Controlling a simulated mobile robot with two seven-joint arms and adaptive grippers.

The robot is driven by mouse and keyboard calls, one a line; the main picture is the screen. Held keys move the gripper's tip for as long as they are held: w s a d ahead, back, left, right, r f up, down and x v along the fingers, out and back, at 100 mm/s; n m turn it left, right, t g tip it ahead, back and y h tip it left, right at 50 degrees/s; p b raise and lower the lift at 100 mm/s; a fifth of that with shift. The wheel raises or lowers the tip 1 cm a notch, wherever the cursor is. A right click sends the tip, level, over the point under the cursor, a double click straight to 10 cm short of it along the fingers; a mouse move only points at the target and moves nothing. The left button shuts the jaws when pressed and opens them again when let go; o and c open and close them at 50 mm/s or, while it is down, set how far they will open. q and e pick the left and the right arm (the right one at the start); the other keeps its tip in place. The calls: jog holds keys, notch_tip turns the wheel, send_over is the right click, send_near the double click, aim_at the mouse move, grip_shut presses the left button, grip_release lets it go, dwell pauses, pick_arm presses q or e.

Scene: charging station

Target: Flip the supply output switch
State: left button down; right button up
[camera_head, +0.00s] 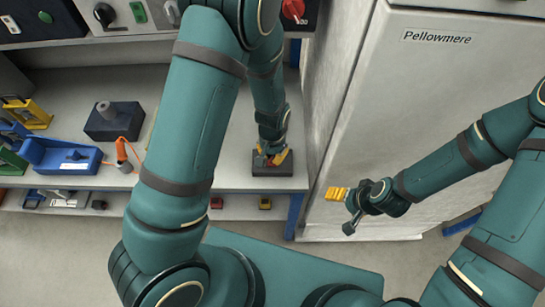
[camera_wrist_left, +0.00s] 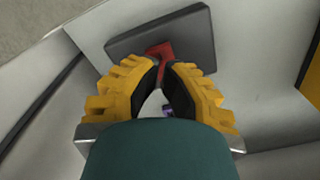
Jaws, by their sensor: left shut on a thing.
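A dark grey box (camera_head: 273,184) sits near the front edge of the bench, just below my left gripper (camera_head: 272,158). A red lever (camera_wrist_left: 163,50) rises from this box in the left wrist view, where the box (camera_wrist_left: 200,35) shows as a flat dark plate. My left gripper's yellow fingers (camera_wrist_left: 160,75) are closed on the red lever and hide part of it. My right gripper (camera_head: 341,211) is open and empty in front of the white cabinet, well right of the box.
A white cabinet (camera_head: 420,90) labelled Pellowmere stands right of the bench (camera_head: 230,176). A blue tray (camera_head: 60,158), a dark block with a grey knob (camera_head: 113,122) and an orange tool (camera_head: 124,154) lie on the left. A red knob (camera_head: 293,9) is on the panel above.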

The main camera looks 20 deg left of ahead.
pick_arm(q)
jog(key=shift+f+b, duration=1.4)
jog(key=shift+f, duration=0.35)
dwell(1.2)
jog(key=shift+r+p, duration=2.75)
jog(key=shift+r, duration=0.85)
jog(key=shift+f, duration=0.1)
